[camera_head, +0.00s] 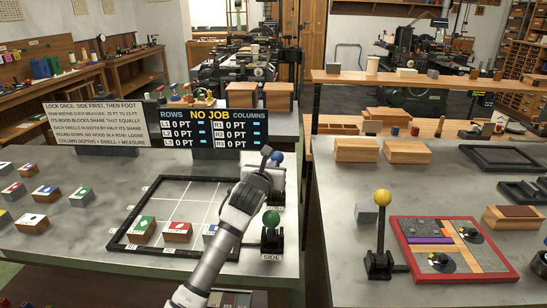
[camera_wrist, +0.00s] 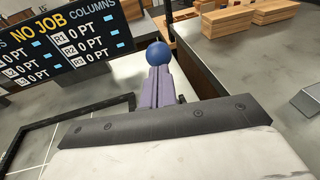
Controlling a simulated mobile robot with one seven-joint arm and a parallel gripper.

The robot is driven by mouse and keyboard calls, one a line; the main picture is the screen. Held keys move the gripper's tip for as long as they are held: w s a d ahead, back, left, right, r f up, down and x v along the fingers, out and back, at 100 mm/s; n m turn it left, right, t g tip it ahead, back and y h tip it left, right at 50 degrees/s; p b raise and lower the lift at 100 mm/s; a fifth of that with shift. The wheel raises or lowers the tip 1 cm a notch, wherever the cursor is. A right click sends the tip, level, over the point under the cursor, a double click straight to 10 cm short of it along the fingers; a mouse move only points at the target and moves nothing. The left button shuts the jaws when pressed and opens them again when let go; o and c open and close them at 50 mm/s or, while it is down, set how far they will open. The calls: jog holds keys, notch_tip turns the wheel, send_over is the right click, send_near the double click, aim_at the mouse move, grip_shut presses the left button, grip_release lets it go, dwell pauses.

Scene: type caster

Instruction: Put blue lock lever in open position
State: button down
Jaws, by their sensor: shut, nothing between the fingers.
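The blue lock lever's ball knob (camera_head: 277,157) stands at the back right corner of the black frame. It also shows in the wrist view (camera_wrist: 158,53), just beyond my fingertips. My gripper (camera_head: 266,152) is shut and empty, with its tip beside the blue knob at the left. In the wrist view the closed fingers (camera_wrist: 158,75) point at the knob and seem to overlap its lower edge. I cannot tell whether they touch it. The lever's shaft and base are mostly hidden behind my gripper and arm.
A green-knobbed lever (camera_head: 271,219) marked SIDE stands close to my forearm. A yellow-knobbed lever (camera_head: 383,197) stands on the right table near a red-framed tray (camera_head: 402,250). The NO JOB display (camera_head: 212,128) is behind the black frame (camera_head: 118,240). Several small blocks lie left.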

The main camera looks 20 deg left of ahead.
aim_at(275, 156)
jog(key=shift+w+a+f+p, duration=0.1)
jog(key=shift+w+p, duration=0.1)
jog(key=shift+w, duration=0.4)
jog(key=shift+w+a+f+p, duration=0.1)
jog(key=shift+w+p, duration=0.1)
jog(key=shift+w, duration=0.4)
jog(key=shift+w+f, duration=0.1)
jog(key=shift+w+f+b, duration=0.1)
jog(key=shift+w+b, duration=0.4)
jog(key=shift+b, duration=0.45)
jog(key=shift+a+r, duration=0.1)
jog(key=shift+r, duration=0.5)
jog(key=shift+r, duration=0.15)
jog(key=shift+s, duration=0.15)
